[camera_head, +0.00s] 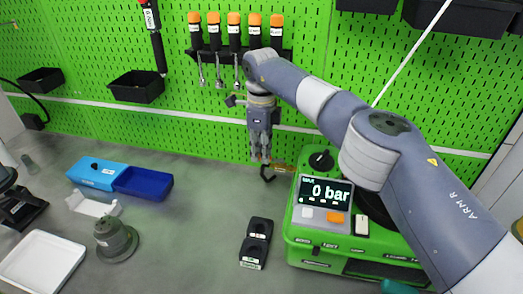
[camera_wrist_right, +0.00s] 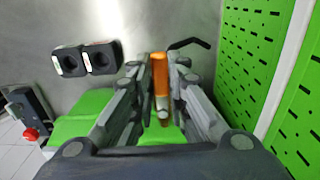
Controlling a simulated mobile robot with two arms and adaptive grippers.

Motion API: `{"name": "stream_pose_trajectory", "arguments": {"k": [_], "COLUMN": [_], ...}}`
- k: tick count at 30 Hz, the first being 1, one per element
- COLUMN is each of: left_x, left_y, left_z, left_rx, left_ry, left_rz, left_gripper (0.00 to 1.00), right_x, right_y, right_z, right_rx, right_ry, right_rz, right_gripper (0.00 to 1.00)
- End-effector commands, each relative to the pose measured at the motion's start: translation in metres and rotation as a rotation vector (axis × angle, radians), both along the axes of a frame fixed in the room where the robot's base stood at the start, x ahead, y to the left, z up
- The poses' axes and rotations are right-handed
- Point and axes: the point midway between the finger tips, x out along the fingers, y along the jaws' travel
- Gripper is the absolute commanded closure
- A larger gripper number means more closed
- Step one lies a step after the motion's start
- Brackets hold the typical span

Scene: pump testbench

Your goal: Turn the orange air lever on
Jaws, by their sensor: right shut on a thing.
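The orange air lever (camera_wrist_right: 160,75) lies between the fingers of my right gripper (camera_wrist_right: 161,70) in the right wrist view, which is shut on it. In the head view my right gripper (camera_head: 260,157) points down beside the back left corner of the green pump testbench (camera_head: 312,251). There the lever is mostly hidden by the fingers. The testbench display (camera_head: 326,192) reads 0 bar. A dark part at the left edge, seemingly my left gripper (camera_head: 18,207), is cut off, and its opening cannot be told.
A black two-part holder (camera_head: 256,243) lies left of the testbench. A thin dark hooked piece (camera_head: 267,175) is near my right fingertips. The green pegboard (camera_head: 90,55) stands close behind. A blue bin (camera_head: 143,183), grey round part (camera_head: 115,239) and white tray (camera_head: 40,262) are at left.

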Motion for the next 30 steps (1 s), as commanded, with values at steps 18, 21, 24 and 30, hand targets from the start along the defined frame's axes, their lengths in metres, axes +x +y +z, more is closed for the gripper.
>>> {"name": "stream_pose_trajectory", "arguments": {"k": [18,21,24,30], "left_x": [0.001,0.001,0.001,0.001], "left_y": [0.0,0.0,0.002,0.001], "left_z": [0.001,0.0,0.001,0.0], "left_rx": [0.0,0.0,0.002,0.002], "left_ry": [-0.001,-0.002,-0.002,-0.002], "left_rz": [0.0,0.0,-0.001,0.0], "left_gripper": [0.5,0.5,0.5,0.5], "right_x": [0.002,0.002,0.001,0.002], "right_y": [0.0,0.0,0.0,0.0], "right_z": [0.003,0.002,0.002,0.022], "right_rx": [0.001,0.002,0.001,0.002], "right_ry": [-0.007,-0.005,-0.004,-0.007], "right_rz": [-0.009,-0.009,-0.008,-0.008], "right_gripper": [0.65,0.65,0.65,0.65]}}
